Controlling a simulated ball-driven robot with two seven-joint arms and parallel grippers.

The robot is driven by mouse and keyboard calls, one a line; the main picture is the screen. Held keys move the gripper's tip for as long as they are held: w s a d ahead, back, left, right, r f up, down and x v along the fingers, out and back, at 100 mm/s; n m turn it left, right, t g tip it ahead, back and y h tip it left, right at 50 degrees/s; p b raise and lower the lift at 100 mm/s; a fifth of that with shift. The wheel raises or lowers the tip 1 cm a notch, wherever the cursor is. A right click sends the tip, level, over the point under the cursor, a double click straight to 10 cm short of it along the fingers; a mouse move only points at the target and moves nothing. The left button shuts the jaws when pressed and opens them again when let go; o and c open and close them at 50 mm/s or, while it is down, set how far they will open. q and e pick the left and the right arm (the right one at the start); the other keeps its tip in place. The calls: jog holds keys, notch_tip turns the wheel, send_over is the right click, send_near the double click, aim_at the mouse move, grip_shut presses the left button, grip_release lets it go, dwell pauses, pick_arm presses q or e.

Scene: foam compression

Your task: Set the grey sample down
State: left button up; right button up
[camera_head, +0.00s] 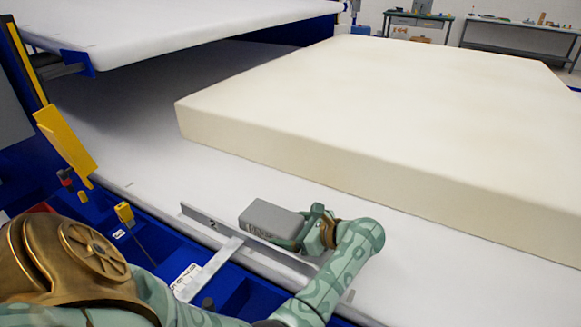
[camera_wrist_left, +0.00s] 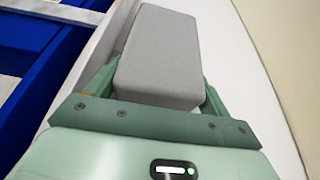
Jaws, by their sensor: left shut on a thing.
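The grey sample (camera_head: 270,217) is a small rounded grey block. It sits between the green fingers of my left gripper (camera_head: 292,236), which is shut on it. In the head view it appears over the metal rail at the front edge of the white bed; I cannot tell whether it touches the surface below. In the left wrist view the grey sample (camera_wrist_left: 162,55) fills the space between the two fingers of the left gripper (camera_wrist_left: 160,88), its far end pointing away. My right gripper is not in view.
A large cream foam block (camera_head: 380,120) lies on the white bed (camera_head: 140,140) behind the gripper. A raised white platen (camera_head: 170,25) hangs over the bed at upper left. A metal rail (camera_head: 205,218) and blue frame (camera_head: 110,215) line the front edge. Bare white bed lies between rail and foam.

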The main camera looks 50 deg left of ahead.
pick_arm(q)
jog(key=o, duration=0.7)
jog(key=shift+f, duration=0.2)
jog(key=shift+r, duration=0.2)
jog(key=p+v, duration=0.1)
jog(key=v, duration=1.1)
jog(key=shift+r, duration=0.1)
